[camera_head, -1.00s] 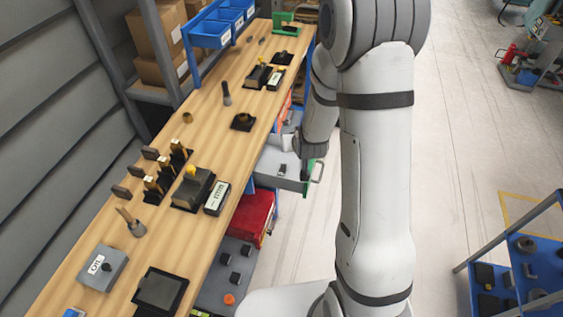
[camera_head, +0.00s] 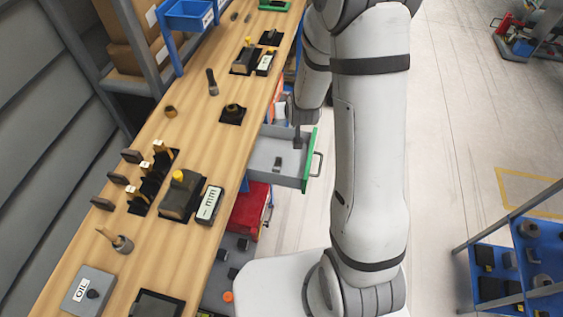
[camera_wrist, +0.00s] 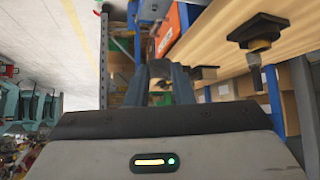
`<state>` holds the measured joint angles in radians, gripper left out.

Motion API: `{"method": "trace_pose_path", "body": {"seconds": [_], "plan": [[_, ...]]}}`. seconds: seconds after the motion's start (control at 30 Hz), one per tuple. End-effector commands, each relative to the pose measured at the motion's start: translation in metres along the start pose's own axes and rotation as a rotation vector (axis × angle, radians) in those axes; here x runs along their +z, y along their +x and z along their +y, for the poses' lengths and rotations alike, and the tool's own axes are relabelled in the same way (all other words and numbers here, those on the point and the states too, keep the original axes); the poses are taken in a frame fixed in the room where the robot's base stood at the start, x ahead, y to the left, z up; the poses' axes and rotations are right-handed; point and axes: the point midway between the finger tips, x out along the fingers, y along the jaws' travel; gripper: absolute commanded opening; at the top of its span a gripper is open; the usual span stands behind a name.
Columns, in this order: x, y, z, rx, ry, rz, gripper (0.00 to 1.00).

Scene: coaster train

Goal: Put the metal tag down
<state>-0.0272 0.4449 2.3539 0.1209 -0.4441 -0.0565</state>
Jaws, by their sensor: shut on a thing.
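My gripper (camera_wrist: 160,82) shows in the wrist view with its two dark fingers close together around a small greyish piece (camera_wrist: 160,69), which I take to be the metal tag; its outline is mostly hidden. In the head view my gripper (camera_head: 298,136) is small and dark, beyond my arm, over or near the open grey drawer (camera_head: 262,157) with the green front. The tag cannot be made out there. I cannot tell how high the gripper is above the drawer.
A small dark piece (camera_head: 278,163) lies in the drawer. The wooden bench (camera_head: 150,245) holds dark fixtures, a block beside a gauge with a display (camera_head: 208,205), and an OIL box (camera_head: 88,290). A blue-shelved cart (camera_head: 490,262) stands at right. The floor between is clear.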

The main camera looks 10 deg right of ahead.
Motion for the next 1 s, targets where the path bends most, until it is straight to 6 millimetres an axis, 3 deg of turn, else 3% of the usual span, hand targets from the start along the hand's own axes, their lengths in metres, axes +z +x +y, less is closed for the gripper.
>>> {"method": "trace_pose_path", "body": {"seconds": [0.1, 0.5, 0.7, 1.0], "plan": [[0.015, 0.026, 0.003, 0.032, 0.035, 0.004, 0.0], [0.054, 0.082, 0.008, 0.169, 0.175, 0.004, 0.0], [0.074, 0.101, 0.002, 0.217, 0.222, 0.004, 0.0], [0.087, 0.113, -0.005, 0.244, 0.245, 0.002, 0.0]]}}
